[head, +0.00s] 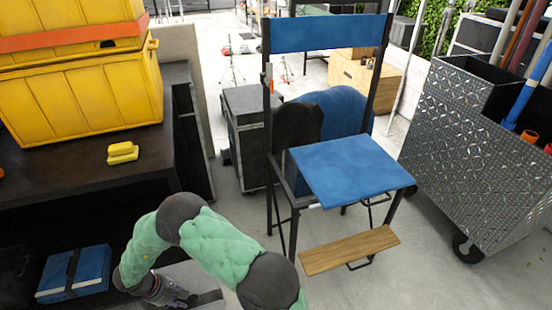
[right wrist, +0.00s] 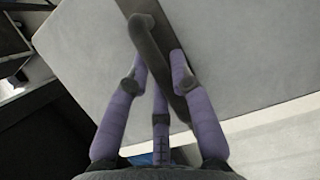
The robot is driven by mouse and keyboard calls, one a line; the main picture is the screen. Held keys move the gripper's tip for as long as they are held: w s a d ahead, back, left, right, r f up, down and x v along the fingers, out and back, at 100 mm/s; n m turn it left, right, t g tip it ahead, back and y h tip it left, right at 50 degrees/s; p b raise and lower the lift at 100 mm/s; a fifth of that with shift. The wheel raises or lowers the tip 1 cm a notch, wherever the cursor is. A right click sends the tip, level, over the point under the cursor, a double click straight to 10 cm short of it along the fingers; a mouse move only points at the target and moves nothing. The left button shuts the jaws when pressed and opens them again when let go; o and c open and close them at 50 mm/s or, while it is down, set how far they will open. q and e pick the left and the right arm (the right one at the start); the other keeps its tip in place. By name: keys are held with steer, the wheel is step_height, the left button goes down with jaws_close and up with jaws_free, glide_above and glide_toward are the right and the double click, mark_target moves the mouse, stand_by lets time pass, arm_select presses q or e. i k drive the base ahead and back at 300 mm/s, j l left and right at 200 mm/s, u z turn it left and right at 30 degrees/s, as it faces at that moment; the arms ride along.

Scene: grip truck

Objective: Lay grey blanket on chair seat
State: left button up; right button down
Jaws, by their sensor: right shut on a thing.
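The tall black-framed chair has a blue seat (head: 345,170), bare on top, and a blue back band (head: 328,33). The grey blanket (head: 197,272) is a flat folded bundle at the lower left, partly behind my green right arm. In the right wrist view the blanket (right wrist: 230,50) fills much of the picture, with a dark strap (right wrist: 147,35) across it. My right gripper (head: 172,294) is at the blanket, left of and below the chair. Its purple fingers (right wrist: 160,68) are closed around the strap. My left gripper is not in view.
A dark shelf (head: 60,180) at left carries yellow cases (head: 80,95) and a small yellow item (head: 122,152). A blue strapped bundle (head: 75,272) lies below. A wooden footrest (head: 350,250) juts from the chair. A metal cart (head: 470,150) stands right; a black case (head: 250,130) stands behind.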

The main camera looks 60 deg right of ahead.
mark_target(350, 163)
steer(key=k+l+z, duration=0.4)
steer(key=l, duration=0.2)
steer(key=k+l+z, duration=0.2)
steer(key=l+z, duration=0.2)
steer(key=l, duration=0.25)
steer(key=k, duration=0.05)
